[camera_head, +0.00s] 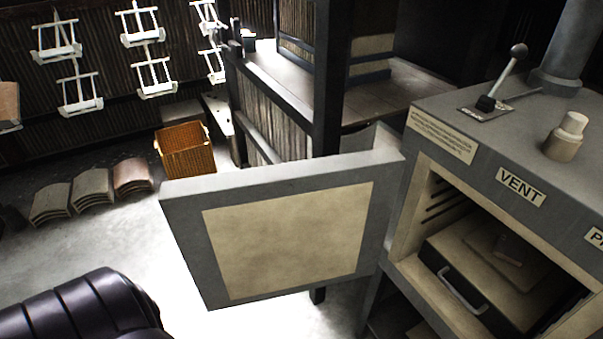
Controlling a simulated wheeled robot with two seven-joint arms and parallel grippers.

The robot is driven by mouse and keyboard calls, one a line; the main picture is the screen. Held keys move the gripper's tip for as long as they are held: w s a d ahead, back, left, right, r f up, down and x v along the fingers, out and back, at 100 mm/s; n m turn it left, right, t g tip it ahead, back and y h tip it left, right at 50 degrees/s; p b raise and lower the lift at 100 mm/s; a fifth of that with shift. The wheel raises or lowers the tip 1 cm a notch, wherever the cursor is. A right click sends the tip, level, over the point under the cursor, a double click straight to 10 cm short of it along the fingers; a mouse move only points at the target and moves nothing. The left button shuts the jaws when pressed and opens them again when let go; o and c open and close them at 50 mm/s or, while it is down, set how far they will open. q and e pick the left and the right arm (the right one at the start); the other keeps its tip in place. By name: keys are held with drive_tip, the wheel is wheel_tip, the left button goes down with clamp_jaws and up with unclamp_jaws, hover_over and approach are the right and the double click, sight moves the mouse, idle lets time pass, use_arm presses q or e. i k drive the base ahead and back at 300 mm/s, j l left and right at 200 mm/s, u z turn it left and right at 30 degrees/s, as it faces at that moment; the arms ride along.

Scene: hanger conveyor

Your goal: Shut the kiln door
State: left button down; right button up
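The kiln (455,165) stands at the right, a grey box with a cream-lined opening facing me. Its door (285,240) is a grey slab with a cream inner panel. The door stands wide open, swung out to the left from the kiln's left edge, with its inner face towards me. Inside the opening is a dark tray with a metal handle (462,292), and flat pale pieces (505,262) lie on it. Neither of my grippers shows in this view.
On the kiln top are a lever with a round knob (518,50), a pale plug (566,137) and a pipe. A "VENT" label (521,187) is on its front. An orange basket (186,150) and stacked curved tiles (92,187) stand on the floor. White hangers (143,27) hang behind.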

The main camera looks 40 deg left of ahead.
sight(256, 235)
drive_tip(key=k+z, duration=0.15)
drive_tip(key=k, duration=0.45)
drive_tip(key=k+l+z, duration=0.2)
drive_tip(key=k, duration=0.4)
drive_tip(key=j+z, duration=0.25)
drive_tip(key=z, duration=0.2)
drive_tip(key=j+z, duration=0.3)
drive_tip(key=z, duration=0.2)
drive_tip(key=j+z, duration=0.3)
drive_tip(key=z, duration=0.15)
drive_tip(key=k+j, duration=0.1)
drive_tip(key=j, duration=0.35)
drive_tip(key=k+j, duration=0.1)
drive_tip(key=j, duration=0.35)
drive_tip(key=k+j, duration=0.1)
drive_tip(key=j, duration=0.35)
drive_tip(key=k+j, duration=0.1)
drive_tip(key=j, duration=0.8)
drive_tip(key=k+j, duration=0.15)
drive_tip(key=j, duration=0.35)
drive_tip(key=k+j, duration=0.1)
drive_tip(key=j, duration=0.35)
